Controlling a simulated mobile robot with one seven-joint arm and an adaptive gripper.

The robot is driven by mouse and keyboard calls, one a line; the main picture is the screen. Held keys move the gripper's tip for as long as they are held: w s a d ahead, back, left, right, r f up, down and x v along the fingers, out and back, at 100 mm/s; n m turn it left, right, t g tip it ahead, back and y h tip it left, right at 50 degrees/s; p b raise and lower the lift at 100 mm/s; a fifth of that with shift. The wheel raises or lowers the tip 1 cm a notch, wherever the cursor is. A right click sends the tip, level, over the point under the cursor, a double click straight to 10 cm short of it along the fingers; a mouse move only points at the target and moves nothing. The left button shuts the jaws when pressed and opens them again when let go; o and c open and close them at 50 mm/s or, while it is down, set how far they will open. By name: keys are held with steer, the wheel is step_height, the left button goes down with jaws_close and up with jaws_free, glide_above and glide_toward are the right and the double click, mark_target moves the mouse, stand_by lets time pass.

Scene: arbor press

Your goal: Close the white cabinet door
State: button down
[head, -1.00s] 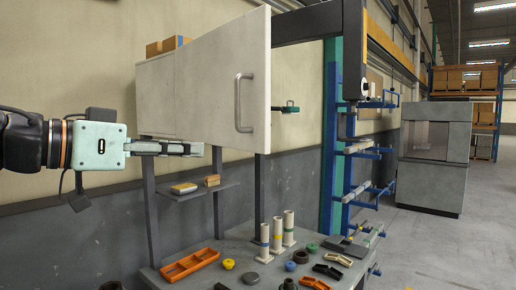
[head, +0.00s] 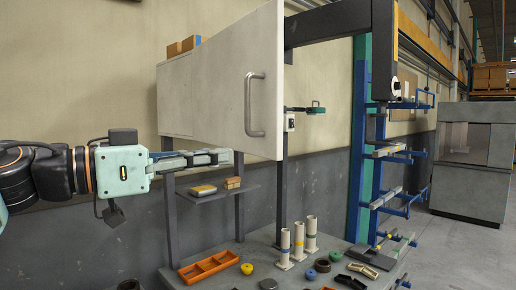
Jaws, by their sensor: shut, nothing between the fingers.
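The white cabinet door (head: 221,85) stands open, swung out from the wall cabinet toward me, with a metal bar handle (head: 254,104) near its free edge. The cabinet body (head: 173,98) is mostly hidden behind the door. My gripper (head: 232,157) is shut and empty. It points right, at the left of the picture, near the lower edge of the door and left of the handle. I cannot tell whether it touches the door.
Below the cabinet is a small shelf (head: 215,196) with small blocks. A bench holds an orange tray (head: 208,266), several white tubes (head: 298,240) and loose parts. A dark overhead beam (head: 328,23) and a blue rack (head: 362,150) stand to the right. Open floor lies at the far right.

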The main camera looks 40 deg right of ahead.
mark_target(272, 152)
steer(key=d, duration=0.2)
steer(key=d+p, duration=0.1)
steer(key=d, duration=0.2)
steer(key=d+p, duration=0.1)
steer(key=d, duration=0.1)
steer(key=shift+s+d+r, duration=0.1)
steer(key=shift+s+d, duration=0.05)
steer(key=shift+s, duration=0.25)
steer(key=shift+d, duration=0.4)
